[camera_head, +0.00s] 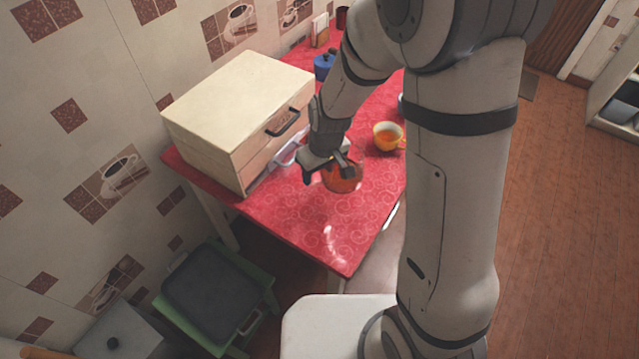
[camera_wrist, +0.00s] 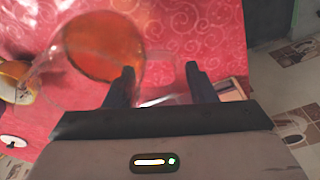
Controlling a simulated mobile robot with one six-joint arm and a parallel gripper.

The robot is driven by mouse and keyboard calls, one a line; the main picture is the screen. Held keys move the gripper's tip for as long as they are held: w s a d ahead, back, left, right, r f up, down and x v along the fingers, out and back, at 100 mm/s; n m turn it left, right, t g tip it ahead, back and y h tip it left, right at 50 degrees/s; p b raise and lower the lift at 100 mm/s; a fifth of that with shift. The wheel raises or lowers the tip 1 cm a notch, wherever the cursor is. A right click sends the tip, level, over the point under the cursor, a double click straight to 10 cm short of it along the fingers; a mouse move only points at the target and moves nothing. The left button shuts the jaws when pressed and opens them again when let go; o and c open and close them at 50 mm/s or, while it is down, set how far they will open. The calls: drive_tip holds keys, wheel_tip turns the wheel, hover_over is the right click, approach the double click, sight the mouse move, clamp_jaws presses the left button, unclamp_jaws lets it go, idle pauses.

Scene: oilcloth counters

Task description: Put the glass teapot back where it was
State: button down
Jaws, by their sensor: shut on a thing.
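The glass teapot (camera_head: 343,180) holds orange-brown tea and is at my gripper, over the red patterned counter (camera_head: 300,222). In the wrist view the teapot (camera_wrist: 104,46) fills the upper left, its clear body partly see-through. My gripper (camera_head: 329,174) is shut on the teapot's handle; in the wrist view the fingers (camera_wrist: 160,72) stand on either side of the clear handle. From these views I cannot tell whether the teapot's base touches the counter. The gripper hides part of the teapot in the head view.
A yellow cup of tea (camera_head: 387,138) stands on the counter behind and right of the teapot. A large cream box with a dark handle (camera_head: 238,110) stands left. A blue pot (camera_head: 324,66) is farther back. The counter's front corner is clear. A green stool (camera_head: 262,285) stands below.

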sight(319, 183)
drive_tip(key=shift+f, duration=2.5)
drive_tip(key=shift+f, duration=0.15)
drive_tip(key=c, duration=0.6)
unclamp_jaws()
drive_tip(key=shift+r, duration=0.7)
drive_tip(key=r, duration=0.3)
drive_tip(key=s+d+r, duration=0.1)
drive_tip(key=r, duration=0.7)
drive_tip(key=shift+s+d, duration=0.2)
drive_tip(key=shift+s, duration=0.05)
